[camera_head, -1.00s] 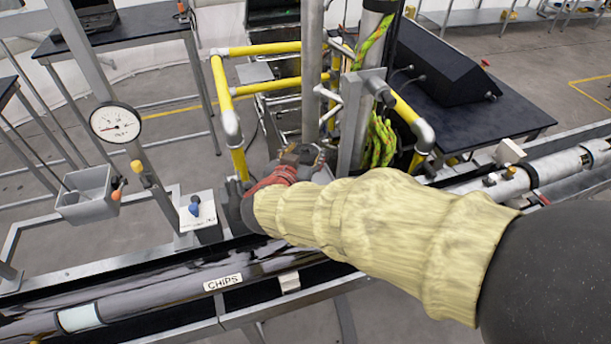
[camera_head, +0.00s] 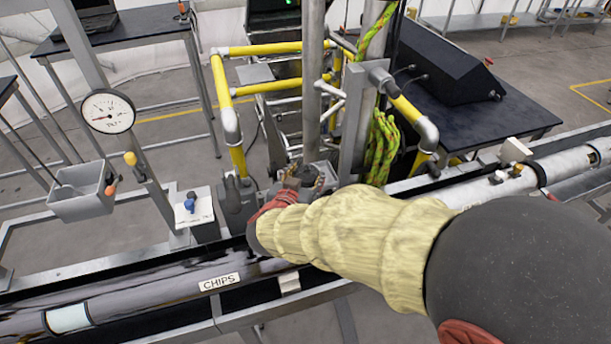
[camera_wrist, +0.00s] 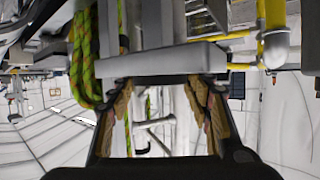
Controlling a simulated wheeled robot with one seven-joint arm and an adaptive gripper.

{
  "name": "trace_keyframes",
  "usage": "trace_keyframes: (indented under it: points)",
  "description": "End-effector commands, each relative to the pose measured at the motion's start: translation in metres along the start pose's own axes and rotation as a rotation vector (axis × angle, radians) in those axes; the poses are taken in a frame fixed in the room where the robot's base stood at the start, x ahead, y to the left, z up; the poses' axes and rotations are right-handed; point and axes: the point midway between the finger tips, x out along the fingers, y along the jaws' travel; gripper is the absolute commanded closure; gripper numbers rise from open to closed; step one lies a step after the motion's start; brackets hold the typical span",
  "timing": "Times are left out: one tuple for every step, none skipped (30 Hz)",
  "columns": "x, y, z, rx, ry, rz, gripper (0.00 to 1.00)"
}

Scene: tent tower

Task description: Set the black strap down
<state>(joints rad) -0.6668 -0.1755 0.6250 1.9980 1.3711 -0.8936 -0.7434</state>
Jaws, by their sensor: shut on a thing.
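My gripper (camera_head: 303,182) is at the end of my yellow-sleeved arm in the head view, low beside the base of the upright metal posts, just behind the long dark tube. I cannot make out the black strap clearly in either view. The fingers and my arm hide much of what is held, and I cannot tell whether it touches a surface below.
A yellow rail frame (camera_head: 232,118) and green rope (camera_head: 382,148) stand close around my gripper. A white box with a blue knob (camera_head: 190,206) is to the left, near a dial gauge (camera_head: 108,111). The tube labelled CHIPS (camera_head: 150,290) runs in front. A black console (camera_head: 447,66) sits behind right.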

Motion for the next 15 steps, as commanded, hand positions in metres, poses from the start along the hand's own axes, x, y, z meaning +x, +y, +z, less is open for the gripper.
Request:
trace_keyframes:
  points:
    - [0.0007, 0.0001, 0.0017, -0.001, 0.000, 0.000, 0.78]
    - [0.0010, 0.0001, 0.0025, -0.002, 0.000, 0.000, 0.78]
    - [0.0011, 0.0001, 0.0028, -0.001, -0.001, 0.000, 0.49]
    - [0.0011, 0.0001, 0.0028, -0.001, -0.001, 0.000, 0.48]
    - [0.0011, 0.0002, 0.0028, -0.001, -0.001, 0.000, 0.46]
    - [0.0011, 0.0002, 0.0030, -0.001, -0.001, 0.000, 0.44]
    - [0.0011, 0.0002, 0.0031, -0.002, -0.001, 0.000, 0.42]
    - [0.0011, 0.0002, 0.0031, -0.002, -0.001, 0.000, 0.40]
    - [0.0011, 0.0002, 0.0032, -0.002, -0.001, 0.000, 0.38]
    - [0.0011, 0.0002, 0.0032, -0.002, -0.001, 0.000, 0.36]
    - [0.0011, 0.0001, 0.0033, -0.002, -0.001, 0.000, 0.34]
    - [0.0011, 0.0001, 0.0032, -0.002, -0.001, 0.000, 0.32]
    - [0.0011, 0.0001, 0.0032, -0.002, -0.001, 0.000, 0.32]
    - [0.0011, 0.0001, 0.0033, -0.002, -0.001, 0.000, 0.32]
    - [0.0010, 0.0001, 0.0032, -0.002, -0.001, 0.000, 0.32]
